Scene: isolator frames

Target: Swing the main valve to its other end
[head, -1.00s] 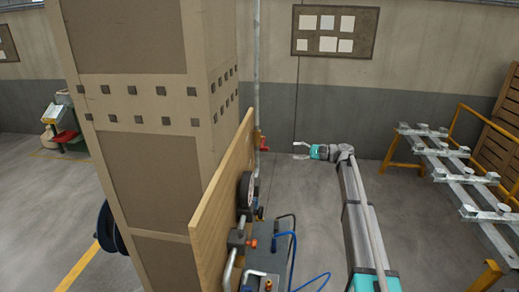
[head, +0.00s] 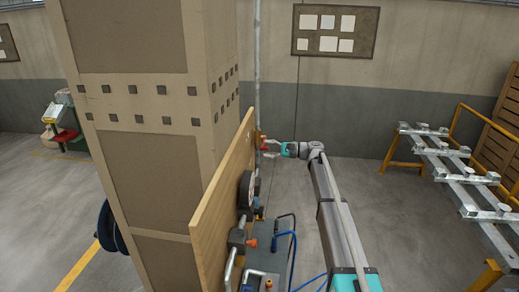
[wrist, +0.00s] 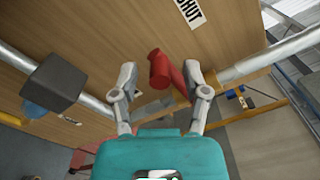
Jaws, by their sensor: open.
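The main valve's red handle (wrist: 158,68) shows in the wrist view in front of a wooden panel (wrist: 110,50), on a grey pipe. It also shows as a small red shape in the head view (head: 262,142), at the panel's far edge. My gripper (wrist: 161,76) is open, with one finger on each side of the red handle in the picture. Whether the fingers touch it I cannot tell. In the head view my gripper (head: 278,149) is close to the right of the handle. The valve body is partly hidden.
A "SHUT" label (wrist: 190,12) is on the panel. A dark grey block (wrist: 53,82) sits on the pipe at left. A metal rack (head: 455,180) stands right; floor between is clear.

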